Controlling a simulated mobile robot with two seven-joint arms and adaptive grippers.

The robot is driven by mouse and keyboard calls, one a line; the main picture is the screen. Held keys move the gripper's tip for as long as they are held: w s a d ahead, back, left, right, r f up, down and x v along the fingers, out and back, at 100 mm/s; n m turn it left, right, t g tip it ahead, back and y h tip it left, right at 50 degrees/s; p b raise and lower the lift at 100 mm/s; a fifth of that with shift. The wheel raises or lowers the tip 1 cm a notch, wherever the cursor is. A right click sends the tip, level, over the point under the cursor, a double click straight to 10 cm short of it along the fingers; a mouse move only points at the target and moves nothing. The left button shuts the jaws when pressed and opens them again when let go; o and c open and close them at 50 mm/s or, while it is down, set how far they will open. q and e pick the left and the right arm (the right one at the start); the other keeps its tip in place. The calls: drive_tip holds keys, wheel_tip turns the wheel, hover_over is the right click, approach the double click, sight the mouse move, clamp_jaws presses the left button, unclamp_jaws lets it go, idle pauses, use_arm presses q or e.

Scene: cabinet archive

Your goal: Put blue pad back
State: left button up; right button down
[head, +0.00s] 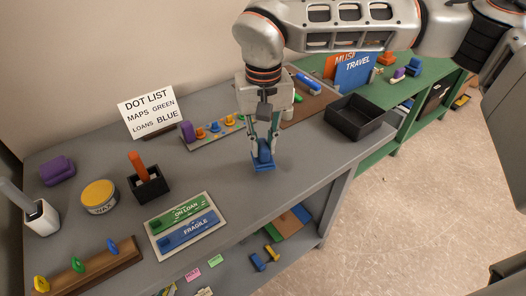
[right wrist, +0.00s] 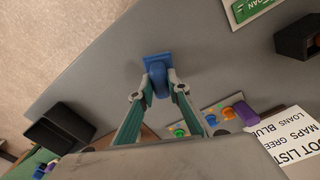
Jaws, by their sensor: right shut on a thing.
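The blue pad (head: 263,167) has a flat base and a raised grip; it also shows in the right wrist view (right wrist: 157,61). My right gripper (head: 264,145) points down and is shut on its raised part. In the right wrist view the fingers (right wrist: 160,88) close on the blue piece from both sides. My left gripper is in neither view.
An open black tray (head: 342,127) stands right of my gripper. A rack (head: 187,143) of coloured pieces lies behind it. A sign (head: 149,113) reads DOT LIST. Bare grey tabletop surrounds the pad.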

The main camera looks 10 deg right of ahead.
sight(263, 144)
wheel_tip(263, 144, down, 3)
use_arm(q)
drive_tip(key=shift+f, duration=0.2)
use_arm(e)
drive_tip(key=c, duration=1.9)
unclamp_jaws()
drive_tip(key=shift+r, duration=0.1)
wheel_tip(263, 144, up, 12)
drive_tip(key=shift+f+p, duration=0.1)
drive_tip(key=shift+p, duration=0.35)
use_arm(q)
drive_tip(key=shift+s+d+r, duration=0.1)
drive_tip(key=shift+s+r, duration=0.1)
drive_tip(key=shift+r, duration=0.05)
use_arm(e)
drive_tip(key=shift+s, duration=0.1)
